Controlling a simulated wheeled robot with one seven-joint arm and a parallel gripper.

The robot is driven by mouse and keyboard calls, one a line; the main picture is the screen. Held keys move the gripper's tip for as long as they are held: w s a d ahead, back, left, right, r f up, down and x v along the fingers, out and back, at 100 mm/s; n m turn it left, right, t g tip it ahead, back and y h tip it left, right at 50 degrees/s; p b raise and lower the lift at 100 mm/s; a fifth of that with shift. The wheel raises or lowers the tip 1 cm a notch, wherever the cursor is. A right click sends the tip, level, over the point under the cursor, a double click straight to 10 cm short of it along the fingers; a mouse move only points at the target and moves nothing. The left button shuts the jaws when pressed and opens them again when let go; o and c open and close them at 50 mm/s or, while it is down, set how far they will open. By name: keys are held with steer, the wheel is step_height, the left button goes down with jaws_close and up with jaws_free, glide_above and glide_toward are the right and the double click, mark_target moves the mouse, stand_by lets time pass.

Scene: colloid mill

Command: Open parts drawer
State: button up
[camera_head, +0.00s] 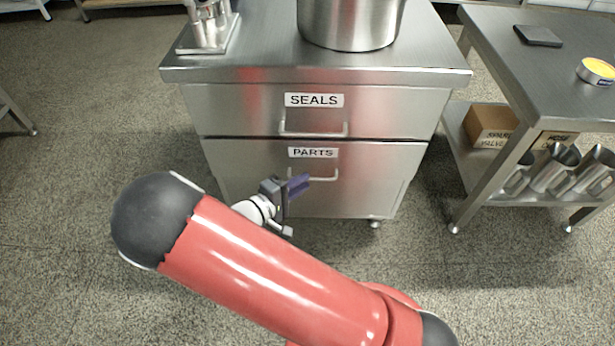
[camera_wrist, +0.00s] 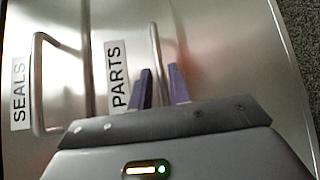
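The parts drawer (camera_head: 385,165) is the lower metal drawer of the steel cabinet, labelled PARTS, and its front looks flush with the cabinet. Its bar handle (camera_head: 325,179) is partly hidden by my gripper in the head view. My gripper (camera_head: 299,184) is at the left part of this handle. In the wrist view, its two purple fingers (camera_wrist: 162,72) stand apart, with the parts handle (camera_wrist: 155,48) running between them. I cannot tell whether either finger touches the bar. The PARTS label (camera_wrist: 115,73) is just left of the fingers.
The seals drawer (camera_head: 390,105) above is shut, with its own handle (camera_head: 314,134). A large pot (camera_head: 350,22) stands on the cabinet top. A steel table (camera_head: 550,75) with a cardboard box (camera_head: 487,122) on its lower shelf stands right. The floor left of the cabinet is clear.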

mark_target(325, 160)
steer(key=shift+x, duration=1.7)
steer(key=shift+s, duration=0.1)
steer(key=shift+c, duration=0.3)
jaws_close()
